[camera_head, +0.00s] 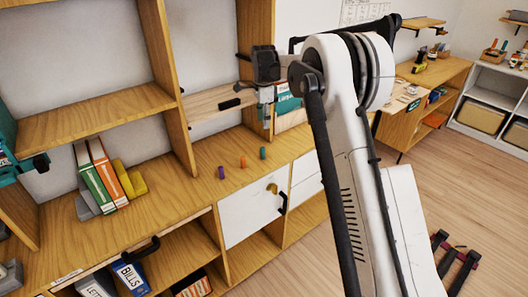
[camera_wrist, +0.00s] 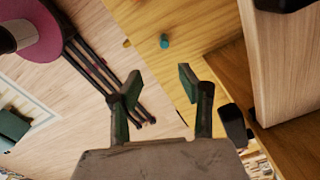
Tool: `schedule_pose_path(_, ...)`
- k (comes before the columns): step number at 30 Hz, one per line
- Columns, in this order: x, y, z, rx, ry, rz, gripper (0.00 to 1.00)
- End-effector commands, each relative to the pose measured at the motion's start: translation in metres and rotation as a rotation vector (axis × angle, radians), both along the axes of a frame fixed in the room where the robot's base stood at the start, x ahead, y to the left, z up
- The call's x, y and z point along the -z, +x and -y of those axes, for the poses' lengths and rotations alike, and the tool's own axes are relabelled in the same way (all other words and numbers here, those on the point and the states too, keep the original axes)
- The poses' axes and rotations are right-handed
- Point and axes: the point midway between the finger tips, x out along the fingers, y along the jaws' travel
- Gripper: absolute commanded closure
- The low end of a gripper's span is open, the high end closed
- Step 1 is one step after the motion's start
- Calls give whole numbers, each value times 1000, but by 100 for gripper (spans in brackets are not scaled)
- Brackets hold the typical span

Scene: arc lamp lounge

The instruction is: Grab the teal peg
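The teal peg (camera_head: 263,152) stands upright on the wooden counter (camera_head: 213,149), at the right end of a loose row of pegs. It also shows in the wrist view (camera_wrist: 164,41), beyond the fingertips and roughly in line with the gap between them. My gripper (camera_wrist: 159,84) is open, with nothing between its fingers. In the head view my gripper (camera_head: 266,108) is above and behind the teal peg, apart from it, near the shelf upright.
An orange peg (camera_head: 243,161) and a purple peg (camera_head: 221,173) stand left of the teal one. Binders (camera_head: 103,173) and a yellow object (camera_head: 132,180) are farther left. Wooden uprights (camera_head: 167,90) rise behind. The counter around the pegs is clear.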

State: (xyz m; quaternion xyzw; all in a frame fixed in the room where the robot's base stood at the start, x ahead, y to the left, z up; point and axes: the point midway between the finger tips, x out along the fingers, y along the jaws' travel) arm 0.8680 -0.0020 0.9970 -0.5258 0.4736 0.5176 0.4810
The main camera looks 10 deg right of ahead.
Motion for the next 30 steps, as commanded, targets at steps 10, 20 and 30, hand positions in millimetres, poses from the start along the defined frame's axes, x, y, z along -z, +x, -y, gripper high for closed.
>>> schedule_pose_path(10, 33, 9, 0, 42, 0, -17, 62)
schedule_pose_path(20, 88, 9, 0, 41, 0, -16, 62)
schedule_pose_path(30, 107, 10, -2, 40, 0, -16, 62)
